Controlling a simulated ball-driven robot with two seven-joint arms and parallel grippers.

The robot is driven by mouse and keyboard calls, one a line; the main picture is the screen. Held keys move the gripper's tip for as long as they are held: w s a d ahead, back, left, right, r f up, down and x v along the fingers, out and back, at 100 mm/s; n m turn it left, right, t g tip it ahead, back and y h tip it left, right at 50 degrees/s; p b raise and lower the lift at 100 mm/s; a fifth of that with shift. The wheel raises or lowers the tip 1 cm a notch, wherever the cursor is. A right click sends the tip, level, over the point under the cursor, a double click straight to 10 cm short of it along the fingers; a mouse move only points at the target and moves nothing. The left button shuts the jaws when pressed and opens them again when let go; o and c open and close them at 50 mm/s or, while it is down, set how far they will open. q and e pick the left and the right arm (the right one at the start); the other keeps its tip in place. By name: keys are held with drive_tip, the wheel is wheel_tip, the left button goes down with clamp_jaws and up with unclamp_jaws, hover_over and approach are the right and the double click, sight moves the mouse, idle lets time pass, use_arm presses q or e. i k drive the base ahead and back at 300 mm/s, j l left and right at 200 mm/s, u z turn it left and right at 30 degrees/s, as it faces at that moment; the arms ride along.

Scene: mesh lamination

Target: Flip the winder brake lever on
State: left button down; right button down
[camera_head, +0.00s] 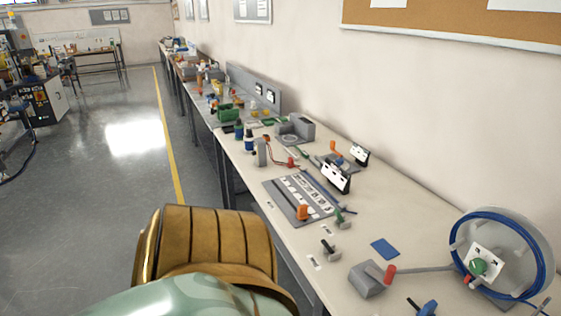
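A winder-like round frame (530,240) with a blue ring (546,268) stands at the right end of the bench. A white plate (490,258) with a green knob (478,267) sits at its middle, with a small red part (467,280) beside it. A grey block (367,280) with a red-tipped handle (390,273) stands to its left, and a grey rod runs between them. I cannot tell which of these is the brake lever or how it is set. Neither gripper is in view.
The long pale bench (350,222) runs along the wall. Near the block are a blue flat piece (385,249), a dark-handled lever (328,249), a blue knob (428,308) and a grey plate (283,196) with an orange part (303,212). The floor (110,180) at left is open.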

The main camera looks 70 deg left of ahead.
sight(324, 241)
drive_tip(key=u, duration=2)
